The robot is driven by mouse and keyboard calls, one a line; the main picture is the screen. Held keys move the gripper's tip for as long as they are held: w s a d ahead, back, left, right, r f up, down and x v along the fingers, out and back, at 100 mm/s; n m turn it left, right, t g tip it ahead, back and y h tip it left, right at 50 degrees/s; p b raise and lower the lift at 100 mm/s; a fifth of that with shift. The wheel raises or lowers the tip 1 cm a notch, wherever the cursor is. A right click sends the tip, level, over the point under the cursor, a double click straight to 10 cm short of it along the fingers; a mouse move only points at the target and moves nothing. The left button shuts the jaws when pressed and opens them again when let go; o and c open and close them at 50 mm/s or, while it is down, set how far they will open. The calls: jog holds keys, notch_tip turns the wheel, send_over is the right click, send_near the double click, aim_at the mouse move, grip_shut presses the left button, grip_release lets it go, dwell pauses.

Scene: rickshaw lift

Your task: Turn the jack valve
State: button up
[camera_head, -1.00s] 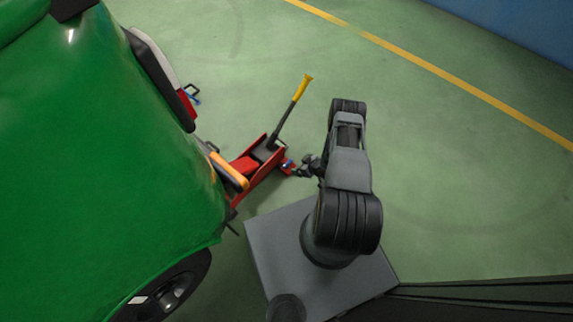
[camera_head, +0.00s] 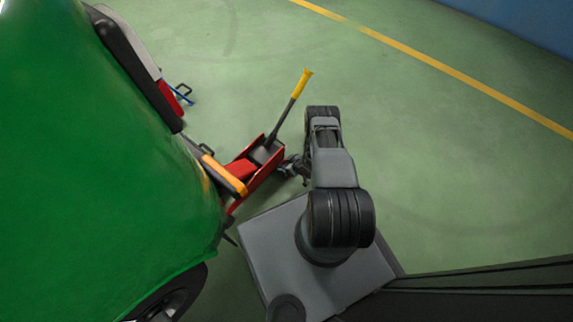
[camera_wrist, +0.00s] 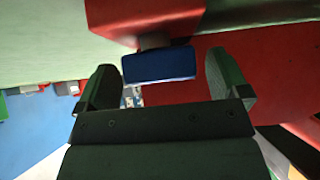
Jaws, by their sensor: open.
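The red floor jack (camera_head: 257,172) stands on the green floor beside the green rickshaw (camera_head: 95,150). Its long handle (camera_head: 288,111) with a yellow grip leans up and to the right. In the wrist view a blue block-like piece (camera_wrist: 160,65), which looks like the jack valve, sits on a short grey stem under a red part of the jack (camera_wrist: 145,18). My gripper (camera_wrist: 160,82) is open, with one finger on each side of the blue piece and visible gaps to both. In the head view my gripper (camera_head: 288,167) is at the jack's right side, and the valve is hidden there.
The rickshaw's body and wheel (camera_head: 172,300) fill the left side. A red thing with a blue part (camera_head: 177,95) lies past the rickshaw's edge. Open green floor (camera_head: 450,180) with a yellow line (camera_head: 440,68) lies to the right.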

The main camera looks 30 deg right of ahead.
jog(key=shift+c, duration=0.2)
jog(key=c, duration=0.9)
